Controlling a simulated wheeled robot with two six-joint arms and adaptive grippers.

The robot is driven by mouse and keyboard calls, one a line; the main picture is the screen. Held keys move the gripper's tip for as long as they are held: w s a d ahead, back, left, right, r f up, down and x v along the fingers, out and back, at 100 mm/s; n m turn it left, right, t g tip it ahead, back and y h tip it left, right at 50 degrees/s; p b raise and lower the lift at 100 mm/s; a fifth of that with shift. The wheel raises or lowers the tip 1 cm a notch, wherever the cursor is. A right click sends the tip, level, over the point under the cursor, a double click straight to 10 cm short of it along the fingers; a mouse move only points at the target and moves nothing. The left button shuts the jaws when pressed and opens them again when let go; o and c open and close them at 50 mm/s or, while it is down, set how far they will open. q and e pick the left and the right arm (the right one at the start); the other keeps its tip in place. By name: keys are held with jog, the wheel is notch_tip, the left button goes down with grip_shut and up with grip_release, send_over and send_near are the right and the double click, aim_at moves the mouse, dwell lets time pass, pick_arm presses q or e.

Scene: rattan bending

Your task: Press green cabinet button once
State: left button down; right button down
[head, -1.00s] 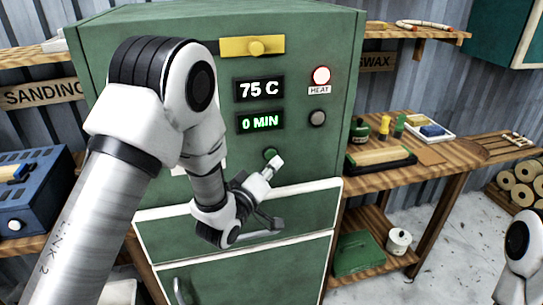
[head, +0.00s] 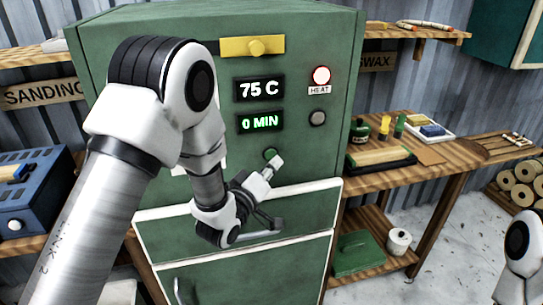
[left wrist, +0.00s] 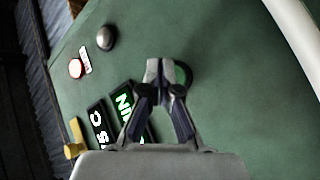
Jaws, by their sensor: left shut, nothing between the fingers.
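The green cabinet (head: 220,75) stands in the middle of the head view. Its round green button (head: 270,153) sits below the displays and shows just behind my left gripper's tip. My left gripper (head: 276,163) is shut and empty, its fingertips pointing at the cabinet front. In the left wrist view the fingertips (left wrist: 165,68) partly cover the green button (left wrist: 185,76), which shows on their right side. I cannot tell whether they touch it. The displays read 75 C (head: 259,90) and 0 MIN (head: 260,122). My right gripper is out of view.
A lit red HEAT lamp (head: 321,76) and a grey knob (head: 317,118) are right of the displays. A yellow handle (head: 252,46) is above. A drawer handle (head: 262,234) lies just below my gripper. A wooden bench (head: 440,172) stands at right.

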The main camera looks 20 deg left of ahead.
pick_arm(q)
jog(key=shift+w+a, duration=0.25)
jog(key=shift+w, duration=0.1)
jog(key=shift+w+a, duration=0.2)
jog(key=shift+w, duration=0.1)
dwell(0.7)
jog(key=shift+s+d, duration=0.45)
jog(key=shift+s, duration=0.25)
jog(key=shift+s+d+b, duration=0.25)
jog(key=shift+s+d, duration=0.5)
jog(key=shift+s, duration=0.3)
jog(key=shift+s+d+b, duration=0.2)
jog(key=shift+s+d, duration=0.5)
jog(key=shift+s, duration=0.3)
jog(key=shift+f, duration=0.1)
